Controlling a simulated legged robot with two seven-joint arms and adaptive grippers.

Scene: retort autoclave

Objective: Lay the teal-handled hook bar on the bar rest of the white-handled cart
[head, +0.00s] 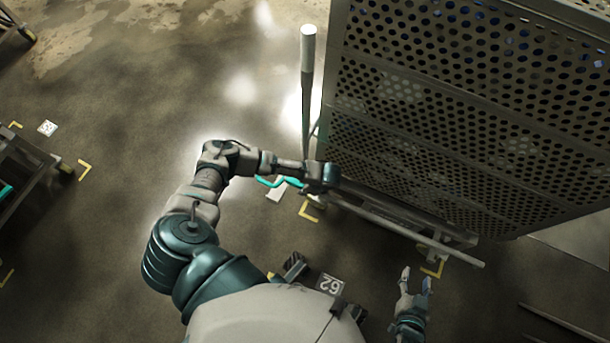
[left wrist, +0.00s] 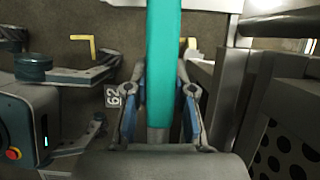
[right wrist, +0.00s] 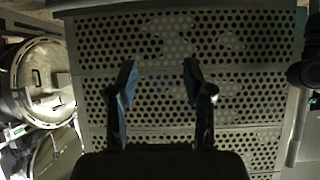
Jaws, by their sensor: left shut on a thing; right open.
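The teal-handled hook bar (head: 290,181) shows in the head view as a teal piece beside my left wrist, the rest largely hidden. In the left wrist view its thick teal handle (left wrist: 163,60) runs between the fingers. My left gripper (left wrist: 160,108) is shut on it, close to the cart's lower edge. The white-handled cart has an upright post with a white handle (head: 308,42) and carries a perforated metal basket (head: 470,120). A rail (head: 410,228) runs along its lower near side; I cannot tell whether this is the bar rest. My right gripper (head: 415,283) is open and empty, facing the basket wall.
Another cart (head: 28,175) with a teal piece stands at the far left. Round metal vessels (right wrist: 45,85) stand left in the right wrist view.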

